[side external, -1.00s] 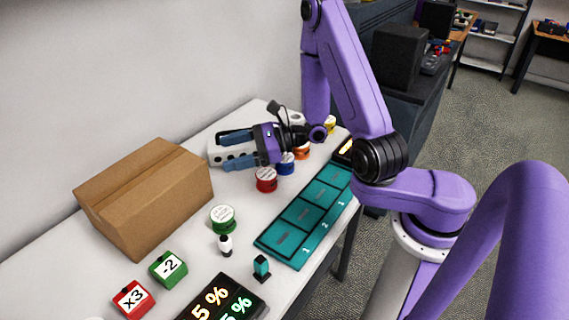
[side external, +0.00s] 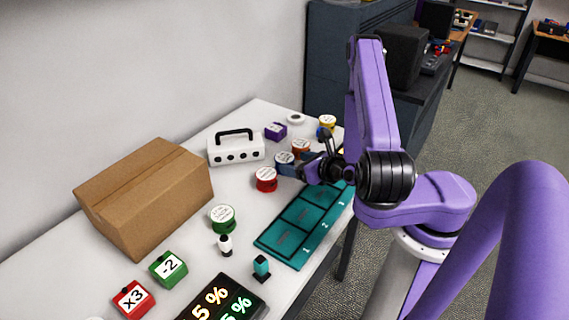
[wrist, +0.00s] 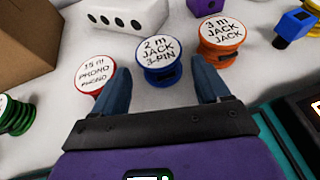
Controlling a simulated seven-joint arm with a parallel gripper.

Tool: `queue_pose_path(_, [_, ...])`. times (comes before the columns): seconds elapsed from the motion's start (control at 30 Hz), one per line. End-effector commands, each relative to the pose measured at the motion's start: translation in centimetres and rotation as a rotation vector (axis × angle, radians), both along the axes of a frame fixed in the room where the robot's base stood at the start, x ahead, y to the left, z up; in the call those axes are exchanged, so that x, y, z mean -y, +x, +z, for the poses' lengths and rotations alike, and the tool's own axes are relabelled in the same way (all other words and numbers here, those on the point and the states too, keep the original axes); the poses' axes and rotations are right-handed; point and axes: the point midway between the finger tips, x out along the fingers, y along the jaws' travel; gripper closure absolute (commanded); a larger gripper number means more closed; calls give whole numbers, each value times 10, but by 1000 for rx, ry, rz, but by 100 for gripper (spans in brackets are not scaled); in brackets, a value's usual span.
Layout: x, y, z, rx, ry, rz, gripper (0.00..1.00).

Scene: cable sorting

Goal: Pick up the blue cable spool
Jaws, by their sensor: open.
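The blue cable spool (side external: 285,158) stands upright on the white table between the red and orange spools. In the wrist view its white label (wrist: 158,49) reads "2 m JACK 3-PIN", and its blue body shows below. My gripper (wrist: 160,68) is open and empty, with one blue finger on each side of the spool's line, pointing at it. The spool appears just ahead of the fingertips; I cannot tell whether they touch it. In the side view my gripper (side external: 297,168) is low at the spool's right and hides part of it.
The red spool (wrist: 95,75) is close to the left finger and the orange spool (wrist: 221,35) close to the right one. A white handled box (side external: 236,151) stands behind. A teal numbered tray (side external: 300,222) lies in front. A cardboard box (side external: 145,195) is at left.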

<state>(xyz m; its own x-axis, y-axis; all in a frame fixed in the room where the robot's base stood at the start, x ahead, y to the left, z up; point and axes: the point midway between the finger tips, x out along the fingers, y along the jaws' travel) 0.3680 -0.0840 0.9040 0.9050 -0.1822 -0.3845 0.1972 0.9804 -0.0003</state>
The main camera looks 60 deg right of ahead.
Motion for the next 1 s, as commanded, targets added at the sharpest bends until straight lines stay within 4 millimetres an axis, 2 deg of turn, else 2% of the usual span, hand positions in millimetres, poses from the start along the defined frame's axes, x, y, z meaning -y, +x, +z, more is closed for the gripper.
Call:
queue_pose_path(0.33, [3,20,-8,2,0,4,25])
queue_pose_path(0.5, [7,43,-17,3,-3,7,25])
queue_pose_path(0.7, [12,62,-25,3,-2,5,25])
queue_pose_path(1.0, [13,65,-27,2,1,3,25])
